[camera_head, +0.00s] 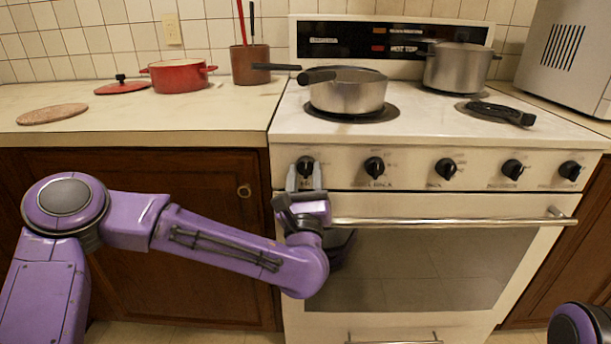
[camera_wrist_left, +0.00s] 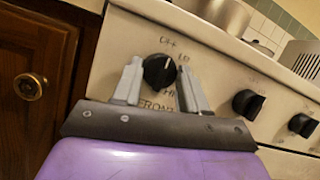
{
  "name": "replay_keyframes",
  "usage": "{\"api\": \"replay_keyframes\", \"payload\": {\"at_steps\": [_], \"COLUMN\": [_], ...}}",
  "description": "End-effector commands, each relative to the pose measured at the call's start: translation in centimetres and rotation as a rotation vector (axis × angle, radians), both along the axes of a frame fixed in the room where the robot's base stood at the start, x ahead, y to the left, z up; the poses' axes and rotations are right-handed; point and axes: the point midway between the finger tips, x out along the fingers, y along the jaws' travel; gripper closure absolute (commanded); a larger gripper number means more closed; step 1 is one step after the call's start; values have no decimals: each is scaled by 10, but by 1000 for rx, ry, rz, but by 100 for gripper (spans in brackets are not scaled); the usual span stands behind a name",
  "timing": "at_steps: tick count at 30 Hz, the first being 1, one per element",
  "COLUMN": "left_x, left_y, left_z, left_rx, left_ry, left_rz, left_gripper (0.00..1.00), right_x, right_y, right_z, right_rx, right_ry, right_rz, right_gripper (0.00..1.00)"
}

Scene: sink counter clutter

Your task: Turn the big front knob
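The front knob (camera_head: 305,166) is a black dial at the far left of the stove's control panel. In the left wrist view the knob (camera_wrist_left: 159,70) shows with "OFF", "LO", "HI" and "FRONT" printed around it. My left gripper (camera_head: 305,172) is at this knob, with one grey finger on each side of it. In the left wrist view the left gripper (camera_wrist_left: 160,85) has its fingers apart, with the knob between them; whether they touch it I cannot tell. My right gripper is not in view; only part of my right arm shows at the lower right.
Several more black knobs, such as one (camera_head: 374,167), line the panel to the right. The oven door handle (camera_head: 450,222) runs below. A steel pan (camera_head: 347,95) and a pot (camera_head: 458,68) stand on the stovetop. A red pot (camera_head: 178,77) is on the counter.

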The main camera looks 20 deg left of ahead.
Motion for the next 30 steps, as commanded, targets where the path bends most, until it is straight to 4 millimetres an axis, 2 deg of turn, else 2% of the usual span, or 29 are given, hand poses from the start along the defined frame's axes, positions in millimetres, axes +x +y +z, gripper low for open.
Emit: {"api": "replay_keyframes", "payload": {"at_steps": [14, 30], "left_x": [0, -1], "left_y": [0, 3], "left_z": [1, 6], "left_rx": [69, 508], "left_ry": [18, 144], "left_rz": [-3, -2], "left_gripper": [88, 88], "right_x": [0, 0], "right_y": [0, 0], "right_z": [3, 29], "right_rx": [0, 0], "right_ry": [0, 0], "right_rz": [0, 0], "right_gripper": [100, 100]}}
